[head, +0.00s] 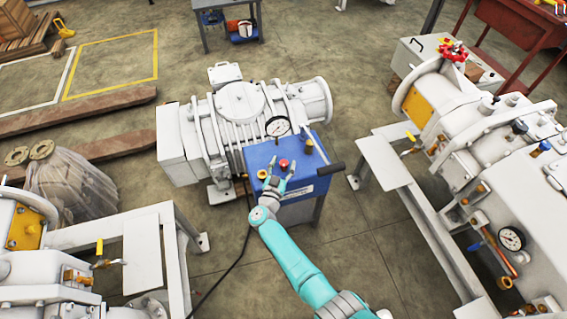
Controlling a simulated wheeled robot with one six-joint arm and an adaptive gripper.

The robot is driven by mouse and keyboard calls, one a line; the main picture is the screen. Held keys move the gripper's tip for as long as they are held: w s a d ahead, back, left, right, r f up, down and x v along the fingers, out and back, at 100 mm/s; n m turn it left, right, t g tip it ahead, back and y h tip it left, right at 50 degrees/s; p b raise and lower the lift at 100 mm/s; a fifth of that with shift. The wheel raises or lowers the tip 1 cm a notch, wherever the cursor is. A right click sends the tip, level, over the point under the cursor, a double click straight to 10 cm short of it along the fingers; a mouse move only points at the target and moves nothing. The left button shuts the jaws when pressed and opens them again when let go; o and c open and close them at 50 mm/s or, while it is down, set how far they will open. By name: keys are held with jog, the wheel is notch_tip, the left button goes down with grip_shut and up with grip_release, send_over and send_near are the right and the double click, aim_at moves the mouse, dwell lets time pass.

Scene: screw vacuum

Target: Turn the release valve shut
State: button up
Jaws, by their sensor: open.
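A blue control box (285,153) stands in front of the white vacuum pump (235,115). Its top carries a red button (283,164), a yellow-ringed knob (262,174) and a brass-coloured fitting (308,147). A black handle (331,169) sticks out at its right. A round gauge (277,127) sits behind it. I cannot tell which of these parts is the release valve. My gripper (281,175) is open and empty, over the front of the box, with its fingers pointing towards the red button. Contact cannot be made out.
A white machine with a red handwheel (453,51) and a second gauge (511,238) stands at the right. Another white machine (40,260) fills the lower left. A wrapped bundle (75,185) is at left.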

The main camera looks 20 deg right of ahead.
jog(key=v, duration=1.1)
jog(key=shift+s, duration=0.2)
